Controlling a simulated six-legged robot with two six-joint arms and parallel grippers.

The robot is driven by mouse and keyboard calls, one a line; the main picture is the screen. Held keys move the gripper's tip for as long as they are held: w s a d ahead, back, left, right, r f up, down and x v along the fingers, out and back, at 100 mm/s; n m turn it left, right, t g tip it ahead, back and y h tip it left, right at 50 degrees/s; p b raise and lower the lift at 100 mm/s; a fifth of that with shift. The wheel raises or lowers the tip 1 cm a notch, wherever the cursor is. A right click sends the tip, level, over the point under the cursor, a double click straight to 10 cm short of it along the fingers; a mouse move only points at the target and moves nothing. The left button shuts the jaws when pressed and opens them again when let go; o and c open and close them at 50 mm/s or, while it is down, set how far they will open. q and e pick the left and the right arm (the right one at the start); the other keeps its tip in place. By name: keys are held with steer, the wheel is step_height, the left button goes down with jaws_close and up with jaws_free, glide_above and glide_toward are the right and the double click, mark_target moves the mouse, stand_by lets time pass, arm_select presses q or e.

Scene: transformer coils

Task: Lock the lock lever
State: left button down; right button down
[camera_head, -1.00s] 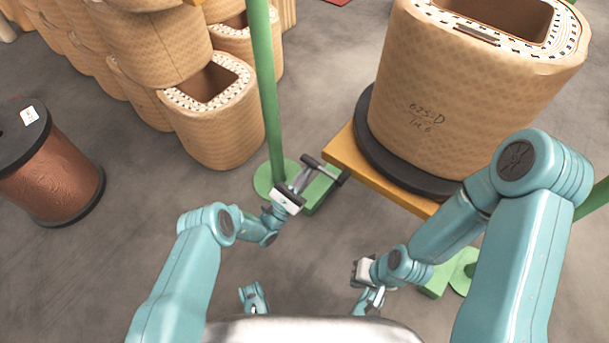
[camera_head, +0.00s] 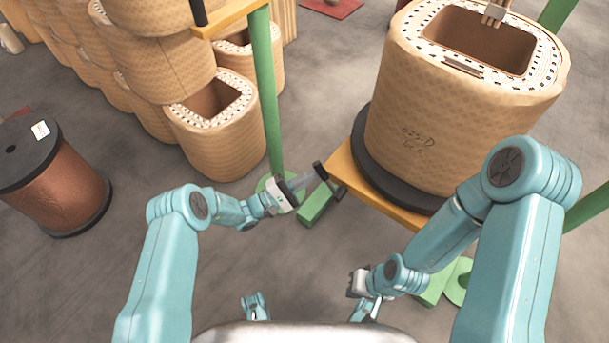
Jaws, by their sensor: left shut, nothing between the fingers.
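The lock lever (camera_head: 324,174) is a short dark bar at the end of a green block (camera_head: 315,204), low beside the green post, in the middle of the head view. My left gripper (camera_head: 304,181) reaches in from the left, its fingers shut and empty. Its tips are close to the lever's left side; I cannot tell whether they touch it. My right gripper (camera_head: 357,284) hangs low, right of centre, away from this lever. Its fingers are too small and partly hidden to tell open from shut.
A large wrapped coil (camera_head: 440,125) stands on a black disc on an orange platform (camera_head: 345,160) just right of the lever. A green post (camera_head: 266,90) rises behind it. Stacked coils (camera_head: 215,130) and a copper spool (camera_head: 60,190) stand left. Open grey floor lies between.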

arm_select(q)
steer(key=r+m, duration=0.1)
steer(key=m+g+p, duration=0.1)
steer(key=d+r+m+p, duration=0.1)
steer(key=shift+s+d+r+g+y, duration=0.1)
steer(key=shift+s+r+g+y, duration=0.25)
steer(key=shift+s+g+y, duration=0.05)
steer(key=shift+s+d+r+m+g+y+p, duration=0.2)
steer(key=shift+s+d+r+m+p, duration=0.25)
steer(key=shift+p, duration=0.3)
steer(key=shift+s+d+r+m+g+y+p, duration=0.1)
steer(key=shift+s+d+m+g+y+p, duration=0.1)
steer(key=shift+d+m+p, duration=0.4)
steer(key=shift+s, duration=0.1)
steer(key=b, duration=0.1)
glide_toward(319, 172)
steer(key=a, duration=0.3)
steer(key=shift+s+a+r, duration=0.1)
steer(key=shift+s+a, duration=0.05)
steer(key=shift+a, duration=0.25)
steer(key=shift+s+d, duration=0.1)
